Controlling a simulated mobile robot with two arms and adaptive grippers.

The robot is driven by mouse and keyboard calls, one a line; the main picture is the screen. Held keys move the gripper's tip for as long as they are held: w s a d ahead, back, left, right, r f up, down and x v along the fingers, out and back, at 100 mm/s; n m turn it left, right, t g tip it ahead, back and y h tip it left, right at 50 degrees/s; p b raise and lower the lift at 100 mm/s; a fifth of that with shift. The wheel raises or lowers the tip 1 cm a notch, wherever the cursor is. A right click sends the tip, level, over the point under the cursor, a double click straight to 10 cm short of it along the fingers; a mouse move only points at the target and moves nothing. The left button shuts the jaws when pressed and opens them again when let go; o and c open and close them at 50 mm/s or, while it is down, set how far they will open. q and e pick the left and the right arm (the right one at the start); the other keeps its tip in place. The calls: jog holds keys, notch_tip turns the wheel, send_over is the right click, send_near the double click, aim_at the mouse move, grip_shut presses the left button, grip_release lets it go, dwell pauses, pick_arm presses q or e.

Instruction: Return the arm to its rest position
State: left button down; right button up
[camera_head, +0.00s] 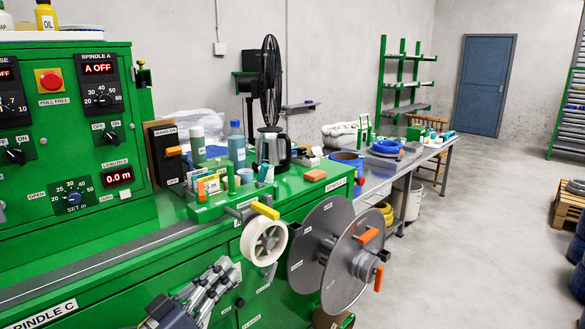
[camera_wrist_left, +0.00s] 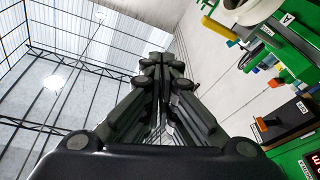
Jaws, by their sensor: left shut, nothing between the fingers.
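My left gripper (camera_head: 226,270) is low in the head view, in front of the green machine's lower front panel (camera_head: 90,290). Its grey fingers point up and to the right, toward the white tape reel (camera_head: 264,242); I cannot tell the exact gap between them. In the left wrist view the fingers of the gripper (camera_wrist_left: 162,62) are closed together, with nothing held between them. My right gripper is in neither view.
A large grey reel (camera_head: 338,255) with orange handles sticks out from the machine, right of the gripper. Bottles, a steel kettle (camera_head: 273,148) and blue coils (camera_head: 387,147) stand on the worktops. Open floor (camera_head: 470,240) lies to the right.

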pick_arm(q)
jog(key=s+f+g+y, duration=0.3)
jog(key=s+f+y, duration=0.1)
jog(key=f, duration=0.6)
jog(key=s+f+g+y, duration=0.2)
jog(key=s+f+y, duration=0.1)
jog(key=f, duration=0.7)
jog(key=s+a+f+n+g+y, duration=0.1)
jog(key=s+a+f+g+y, duration=0.4)
jog(key=s, duration=0.6)
jog(key=s+a+f+g, duration=0.3)
jog(key=s+f, duration=0.4)
jog(key=s, duration=0.3)
notch_tip(320, 180, down, 25)
jog(key=s+g, duration=0.1)
jog(key=s+a+f+g+p, duration=0.1)
jog(key=s+a+f, duration=0.1)
jog(key=s+f, duration=1.3)
jog(key=shift+s+a+f+g+y+p, duration=0.25)
jog(key=shift+s+g+y+p, duration=0.1)
jog(key=shift+s, duration=0.85)
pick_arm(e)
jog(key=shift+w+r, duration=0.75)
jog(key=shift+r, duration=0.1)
